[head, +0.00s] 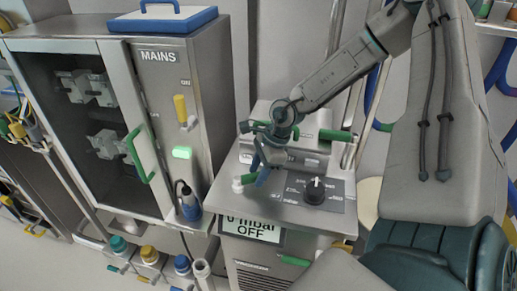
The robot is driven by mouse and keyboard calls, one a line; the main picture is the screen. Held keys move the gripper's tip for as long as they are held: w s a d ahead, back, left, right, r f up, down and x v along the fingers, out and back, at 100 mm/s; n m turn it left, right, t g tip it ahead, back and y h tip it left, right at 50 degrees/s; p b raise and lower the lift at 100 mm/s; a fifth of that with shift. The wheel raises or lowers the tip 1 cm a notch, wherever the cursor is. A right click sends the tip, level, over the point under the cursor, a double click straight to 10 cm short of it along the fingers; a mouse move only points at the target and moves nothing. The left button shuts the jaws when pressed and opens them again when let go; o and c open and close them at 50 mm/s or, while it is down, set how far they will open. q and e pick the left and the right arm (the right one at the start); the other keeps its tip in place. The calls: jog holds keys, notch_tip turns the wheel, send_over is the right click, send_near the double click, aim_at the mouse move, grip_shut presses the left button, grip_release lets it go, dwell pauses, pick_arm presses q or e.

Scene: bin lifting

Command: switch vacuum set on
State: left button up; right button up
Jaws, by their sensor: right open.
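The vacuum set (325,231) is a grey metal cabinet at the centre bottom. Its front display (250,229) reads "0 mbar OFF", with the first line partly cut. On its sloped top is a dark control panel with a black round knob (314,190) and small printed markings. A small white fitting (238,185) with a green part sits at the panel's left. My right gripper (260,168) comes in from the upper right and hangs over the left part of the top, left of the black knob. It is open; whether its blue fingertip touches the green part, I cannot tell. My left gripper is out of view.
Left stands the MAINS cabinet (160,76) with a yellow lever (180,110) up at ON, a lit green lamp (182,153) and a green door handle (138,155). Coloured valves stand below it. Pipes and blue hoses run behind the vacuum set.

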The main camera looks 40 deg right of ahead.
aim_at(256, 173)
jog(key=shift+r, duration=0.1)
jog(key=shift+d+r, duration=0.1)
jog(key=shift+r, duration=0.15)
jog(key=v, duration=0.3)
jog(key=shift+r+p, duration=0.1)
jog(key=shift+p, duration=0.3)
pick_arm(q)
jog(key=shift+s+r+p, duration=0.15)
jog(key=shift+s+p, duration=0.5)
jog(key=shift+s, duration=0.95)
pick_arm(e)
jog(key=v, duration=0.7)
jog(key=shift+s, duration=0.1)
